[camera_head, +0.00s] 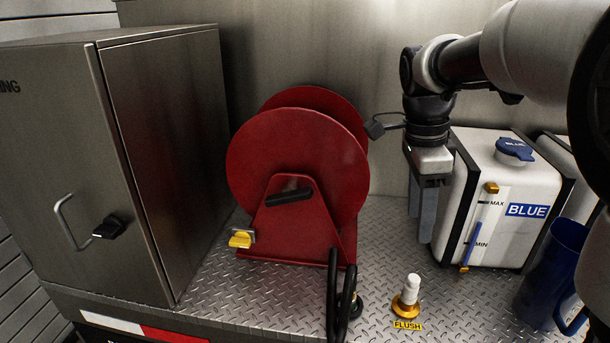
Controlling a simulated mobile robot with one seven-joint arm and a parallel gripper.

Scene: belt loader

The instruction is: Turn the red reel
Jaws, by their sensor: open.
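The red reel (291,158) stands upright on the metal deck, left of the middle. It has two round red discs, a red triangular stand (292,225) and a black crank handle (290,195) on its front. A yellow knob (241,239) sits at the lower left of the stand. My gripper (420,215) hangs with its fingers down, to the right of the reel and clear of it. It is open and holds nothing. The finger tips are beside the white tank, above the deck.
A steel cabinet (120,160) stands close on the left. A white tank marked BLUE (505,215) stands right of my gripper, with a blue jug (553,265) in front. A metal wall closes the back.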

